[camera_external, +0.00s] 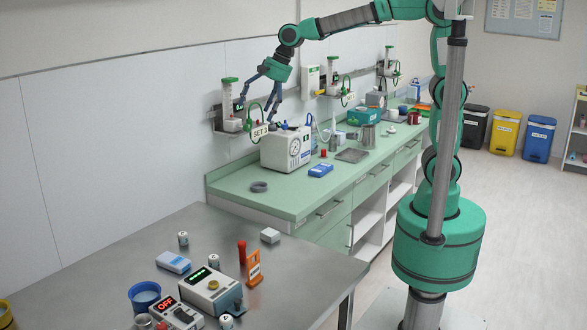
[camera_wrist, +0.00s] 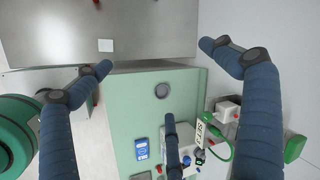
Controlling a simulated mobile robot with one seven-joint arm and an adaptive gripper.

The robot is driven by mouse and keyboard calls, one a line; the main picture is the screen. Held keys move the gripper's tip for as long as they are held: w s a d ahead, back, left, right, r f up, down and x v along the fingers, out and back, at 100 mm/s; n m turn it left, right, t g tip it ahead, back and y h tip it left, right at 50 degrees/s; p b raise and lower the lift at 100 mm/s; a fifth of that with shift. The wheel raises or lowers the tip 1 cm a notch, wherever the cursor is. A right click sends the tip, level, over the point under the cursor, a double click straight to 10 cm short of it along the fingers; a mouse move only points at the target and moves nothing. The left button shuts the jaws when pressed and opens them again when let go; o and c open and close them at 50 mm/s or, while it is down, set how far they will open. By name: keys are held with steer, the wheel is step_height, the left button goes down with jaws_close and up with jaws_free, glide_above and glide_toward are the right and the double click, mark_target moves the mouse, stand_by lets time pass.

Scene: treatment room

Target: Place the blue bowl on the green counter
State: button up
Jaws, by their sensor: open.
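The blue bowl (camera_external: 145,296) stands upright near the front left edge of the grey metal table (camera_external: 215,238). It does not show in the wrist view. The green counter (camera_external: 286,196) runs along the wall behind the table and also shows in the wrist view (camera_wrist: 125,115). My gripper (camera_external: 257,98) is open and empty, high above the counter's wall side, near the wall-mounted set and the white device with a gauge. In the wrist view its blue fingers (camera_wrist: 155,88) are spread wide with nothing between them. The bowl is far from it, to the front left.
The counter's near end is bare except for a small grey ring (camera_external: 259,187). Beside the bowl are a device marked OFF (camera_external: 178,312) and a beige display device (camera_external: 212,290).

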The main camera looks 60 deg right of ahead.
steer(key=s+d+r+n+t+h, duration=0.1)
steer(key=s+d+n, duration=0.1)
steer(key=s+d, duration=0.65)
steer(key=s+d+r+n, duration=0.1)
steer(key=s+d+n, duration=0.2)
steer(key=s+d, duration=0.55)
steer(key=s+d+f+n+t+h, duration=0.1)
steer(key=s+d+f+n, duration=0.3)
steer(key=s+d, duration=0.8)
step_height(320, 180, down, 2)
steer(key=shift+d+f+h, duration=0.15)
steer(key=shift+d+h, duration=0.35)
steer(key=shift+d, duration=0.2)
steer(key=c, duration=1.7)
steer(key=shift+c, duration=0.2)
